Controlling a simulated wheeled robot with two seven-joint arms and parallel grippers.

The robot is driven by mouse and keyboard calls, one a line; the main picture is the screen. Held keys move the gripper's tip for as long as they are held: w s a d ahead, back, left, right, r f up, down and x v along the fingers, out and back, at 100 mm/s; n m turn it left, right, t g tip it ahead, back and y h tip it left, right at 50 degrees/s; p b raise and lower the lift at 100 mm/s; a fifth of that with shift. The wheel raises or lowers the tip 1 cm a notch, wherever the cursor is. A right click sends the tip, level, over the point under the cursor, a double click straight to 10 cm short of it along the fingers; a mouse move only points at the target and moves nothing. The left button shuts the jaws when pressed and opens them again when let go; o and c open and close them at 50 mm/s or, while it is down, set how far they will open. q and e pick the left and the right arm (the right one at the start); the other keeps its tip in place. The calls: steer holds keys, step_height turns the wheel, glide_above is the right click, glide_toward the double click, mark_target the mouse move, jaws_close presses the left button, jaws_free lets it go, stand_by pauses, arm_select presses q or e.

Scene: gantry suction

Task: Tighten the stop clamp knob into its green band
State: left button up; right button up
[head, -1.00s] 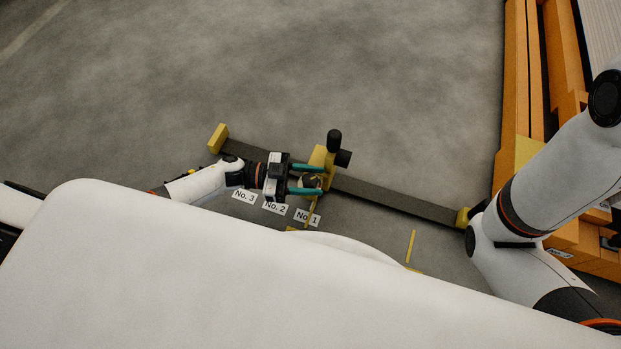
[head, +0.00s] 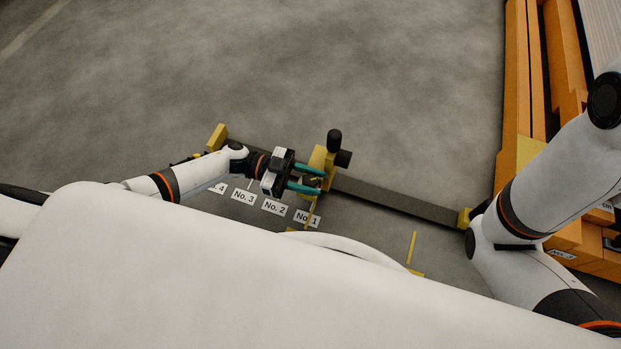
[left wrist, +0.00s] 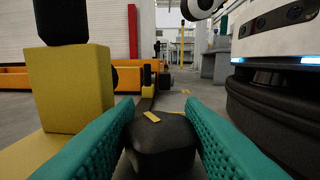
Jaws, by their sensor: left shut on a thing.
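The stop clamp is a yellow block (head: 317,158) with black cylinders on it, on a dark rail (head: 395,198). My left gripper (head: 319,181) has teal fingers and reaches in from the left to the clamp's near side. In the left wrist view the fingers (left wrist: 160,125) are shut on a black knob (left wrist: 160,153), one on each side. The knob has a short yellow mark (left wrist: 151,117) near its top. The yellow block (left wrist: 75,90) stands to the left there. I cannot make out a green band. My right gripper is not in view.
Floor labels, such as No. 2 (head: 275,207), lie along the near side of the rail. Yellow end blocks (head: 216,137) cap the rail. An orange frame (head: 516,90) stands at the right. The floor beyond the rail is clear.

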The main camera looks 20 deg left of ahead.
arm_select(q)
steer(key=o, duration=0.7)
steer(key=shift+a, duration=0.35)
steer(key=a+p, duration=0.2)
steer(key=a, duration=0.9)
steer(key=shift+s+a+p, duration=0.1)
steer(key=shift+a+p, duration=0.1)
steer(key=shift+p, duration=0.1)
